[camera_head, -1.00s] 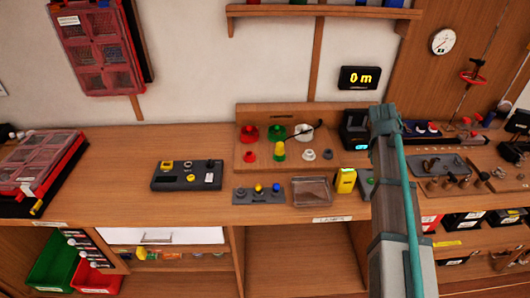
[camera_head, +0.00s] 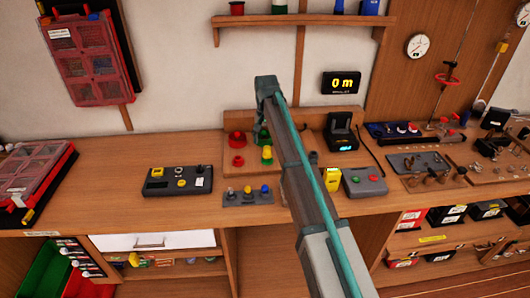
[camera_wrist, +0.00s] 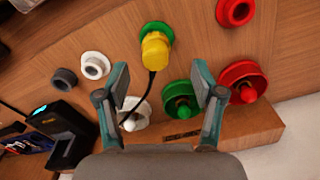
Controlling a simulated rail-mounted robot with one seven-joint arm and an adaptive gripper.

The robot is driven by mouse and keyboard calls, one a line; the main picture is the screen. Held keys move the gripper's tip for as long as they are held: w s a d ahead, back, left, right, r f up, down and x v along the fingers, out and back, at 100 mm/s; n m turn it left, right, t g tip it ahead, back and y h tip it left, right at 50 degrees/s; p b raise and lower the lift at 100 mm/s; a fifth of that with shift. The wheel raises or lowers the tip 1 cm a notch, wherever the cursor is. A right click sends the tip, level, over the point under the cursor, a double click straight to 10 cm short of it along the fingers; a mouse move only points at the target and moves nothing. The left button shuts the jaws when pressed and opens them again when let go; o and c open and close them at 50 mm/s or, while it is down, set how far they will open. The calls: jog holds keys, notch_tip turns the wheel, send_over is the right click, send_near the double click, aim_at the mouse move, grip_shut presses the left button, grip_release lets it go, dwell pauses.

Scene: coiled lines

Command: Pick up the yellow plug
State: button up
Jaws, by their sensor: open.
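In the wrist view the yellow plug (camera_wrist: 155,48) sits on a green ring (camera_wrist: 157,32) on the wooden board. A black cable runs from the plug toward a white round piece (camera_wrist: 135,115). My gripper (camera_wrist: 160,80) is open and empty, its two fingers apart. The plug appears beyond the fingertips, roughly in line with the gap and a little left of its middle. In the head view the yellow plug (camera_head: 267,153) shows just left of my arm. My fingers cannot be made out there.
In the wrist view, larger green (camera_wrist: 183,100) and red (camera_wrist: 243,82) pieces stand near the fingers. Small white (camera_wrist: 95,65), grey (camera_wrist: 65,78) and red (camera_wrist: 235,12) rings are around the plug. A dark device (camera_wrist: 60,130) is at the lower left. A black control box (camera_head: 178,180) stands left on the bench.

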aim_at(267, 147)
jog(key=shift+s+d+f+p, duration=0.15)
jog(key=shift+f+p, duration=0.45)
jog(key=shift+f, duration=1.05)
jog(key=shift+w+d+f+p, duration=0.1)
jog(key=shift+f+p, duration=0.5)
jog(key=shift+f, duration=1)
jog(key=c, duration=1.2)
jog(key=shift+r, duration=0.15)
jog(key=shift+r, duration=0.5)
jog(key=s+d+r+b, duration=0.4)
jog(key=d+r+b, duration=0.1)
jog(key=d+r, duration=0.6)
jog(key=shift+d+r+b, duration=0.3)
jog(key=shift+d+r, duration=0.1)
jog(key=shift+d, duration=0.85)
jog(key=shift+n+p, duration=0.55)
jog(key=shift+n, duration=0.15)
